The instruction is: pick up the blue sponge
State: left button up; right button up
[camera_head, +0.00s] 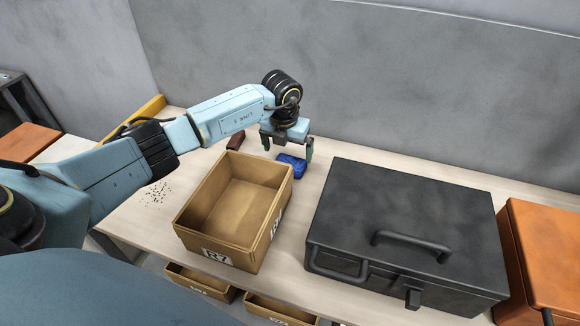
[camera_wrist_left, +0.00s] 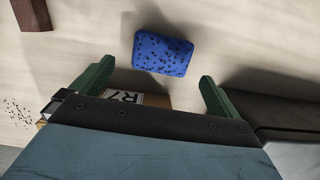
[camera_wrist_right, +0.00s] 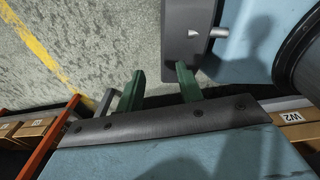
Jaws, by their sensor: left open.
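The blue sponge (camera_head: 291,162) lies flat on the table behind the cardboard-coloured bin, between the bin and the grey wall. In the left wrist view the sponge (camera_wrist_left: 162,53) shows dark specks and lies just beyond the fingertips, roughly midway between them. My left gripper (camera_head: 287,146) is open and empty, pointing down above the sponge; its green fingers also show in the left wrist view (camera_wrist_left: 156,76). My right gripper (camera_wrist_right: 160,72) shows only in its wrist view, with its green fingers apart and nothing between them, over the floor away from the table.
The open bin (camera_head: 183,228) marked R7 stands in front of the sponge. A big black toolbox (camera_head: 400,215) stands to the right, with an orange box (camera_head: 540,250) beyond it. A small brown block (camera_head: 236,140) lies left of the sponge. Dark specks (camera_head: 157,192) are scattered at left.

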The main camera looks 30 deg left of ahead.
aim_at(290, 161)
pick_arm(q)
jog(key=f, duration=0.2)
jog(key=w+f, duration=0.1)
jog(key=f, duration=0.1)
jog(key=shift+f+b, duration=0.3)
jog(key=shift+b, duration=0.1)
jog(key=shift+w+f, duration=0.1)
jog(key=shift+f, duration=0.1)
jog(key=shift+c, duration=0.3)
pick_arm(e)
jog(key=shift+w+d+f, duration=0.15)
jog(key=shift+d+f, duration=0.05)
jog(key=shift+d, duration=0.25)
jog(key=shift+w+d+f, duration=0.15)
jog(key=shift+d, duration=0.25)
pick_arm(q)
jog(key=c, duration=0.8)
jog(key=shift+c, duration=0.2)
jog(key=shift+r, duration=0.35)
notch_tip(290, 161, up, 9)
jog(key=p, duration=0.1)
jog(key=shift+r, duration=0.2)
pick_arm(e)
jog(key=shift+a+r, duration=0.55)
jog(key=shift+a, duration=0.35)
